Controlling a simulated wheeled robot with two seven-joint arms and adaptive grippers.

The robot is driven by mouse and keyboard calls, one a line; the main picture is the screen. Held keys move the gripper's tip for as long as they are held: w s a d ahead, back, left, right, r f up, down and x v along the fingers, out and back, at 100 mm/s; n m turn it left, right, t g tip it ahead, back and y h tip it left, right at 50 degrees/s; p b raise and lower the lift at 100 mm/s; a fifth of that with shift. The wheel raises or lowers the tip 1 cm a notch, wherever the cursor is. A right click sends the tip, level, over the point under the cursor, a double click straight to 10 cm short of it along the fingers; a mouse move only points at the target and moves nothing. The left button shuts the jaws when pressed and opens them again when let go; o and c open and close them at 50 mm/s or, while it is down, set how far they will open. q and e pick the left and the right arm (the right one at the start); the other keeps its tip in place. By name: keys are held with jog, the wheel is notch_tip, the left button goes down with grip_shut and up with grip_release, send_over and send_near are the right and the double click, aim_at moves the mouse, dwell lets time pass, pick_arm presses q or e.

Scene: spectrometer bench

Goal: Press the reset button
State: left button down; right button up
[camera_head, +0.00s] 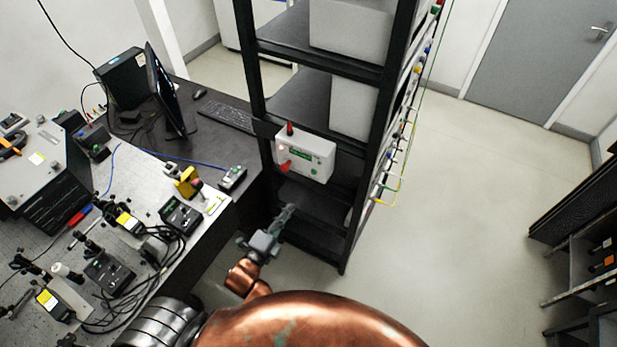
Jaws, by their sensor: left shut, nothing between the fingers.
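A white control box (318,148) is fixed to the front of the black rack, facing me. It has a red part (285,166) at its lower left, a small green button (313,171) at its lower right, a green label in the middle and a red lamp (289,129) on top. The lettering is too small to read, so I cannot tell which part is marked reset. My left gripper (289,208) is shut and empty, below the box and apart from it, in front of the rack's lower shelves. My right gripper is not in view.
The black rack (376,130) holds grey boxes and has cables along its right side. An optical bench (150,263) with crowded instruments and cables lies at left. A desk with a monitor (165,92) and keyboard (226,116) stands behind.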

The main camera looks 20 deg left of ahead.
aim_at(313, 173)
pick_arm(q)
jog(key=shift+r, duration=0.4)
jog(key=w+p, duration=0.1)
jog(key=w, duration=0.3)
jog(key=w+p, duration=0.1)
jog(key=w, duration=0.4)
jog(key=w+d+p, duration=0.1)
jog(key=w, duration=0.4)
jog(key=shift+d, duration=0.1)
